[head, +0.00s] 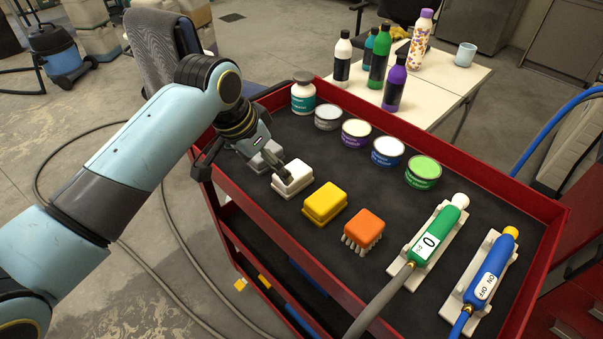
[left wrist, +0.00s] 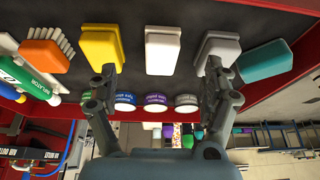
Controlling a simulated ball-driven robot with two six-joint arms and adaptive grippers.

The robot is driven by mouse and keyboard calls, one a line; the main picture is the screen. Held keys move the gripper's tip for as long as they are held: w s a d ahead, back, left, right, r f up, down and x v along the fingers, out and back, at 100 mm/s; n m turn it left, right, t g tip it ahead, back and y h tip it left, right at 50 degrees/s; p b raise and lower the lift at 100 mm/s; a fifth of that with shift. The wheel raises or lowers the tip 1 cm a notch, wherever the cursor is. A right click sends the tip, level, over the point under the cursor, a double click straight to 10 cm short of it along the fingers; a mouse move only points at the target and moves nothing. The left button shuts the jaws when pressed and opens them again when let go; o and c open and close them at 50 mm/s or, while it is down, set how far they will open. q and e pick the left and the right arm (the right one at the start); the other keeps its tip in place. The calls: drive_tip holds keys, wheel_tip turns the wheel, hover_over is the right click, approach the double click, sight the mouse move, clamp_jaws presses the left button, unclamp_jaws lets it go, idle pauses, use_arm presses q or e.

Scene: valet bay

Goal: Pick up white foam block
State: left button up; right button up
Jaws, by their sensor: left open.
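The white foam block (head: 292,179) sits on the dark top of the red cart, between a grey block (head: 262,158) and a yellow block (head: 325,203). My left gripper (head: 272,160) is open and empty, just above the row by the grey and white blocks. In the left wrist view the white block (left wrist: 162,50) shows between the two spread fingers of the left gripper (left wrist: 160,82). One finger overlaps the yellow block's edge there and the other overlaps the grey block (left wrist: 216,50). I cannot tell any contact. My right gripper is in neither view.
An orange brush (head: 363,230) and two hose tools, green (head: 435,236) and blue (head: 488,273), lie to the right. Several tins and a teal-labelled bottle (head: 303,95) stand behind the row. A teal block (left wrist: 267,64) lies beyond the grey one. The cart has a raised red rim (head: 470,159).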

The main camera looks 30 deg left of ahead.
sight(291, 172)
use_arm(q)
drive_tip(key=w, duration=0.3)
drive_tip(key=shift+w+d+r, duration=0.25)
drive_tip(key=shift+w, duration=0.1)
drive_tip(key=x, duration=0.4)
drive_tip(key=b+x, duration=0.1)
drive_tip(key=x, duration=0.5)
drive_tip(key=shift+s+d+f, duration=0.1)
drive_tip(key=shift+s+f, duration=0.05)
drive_tip(key=shift+f, duration=0.05)
drive_tip(key=shift+c, duration=0.7)
drive_tip(key=c, duration=1.1)
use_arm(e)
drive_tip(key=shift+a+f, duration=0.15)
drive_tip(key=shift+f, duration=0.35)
use_arm(q)
drive_tip(key=shift+r, duration=0.1)
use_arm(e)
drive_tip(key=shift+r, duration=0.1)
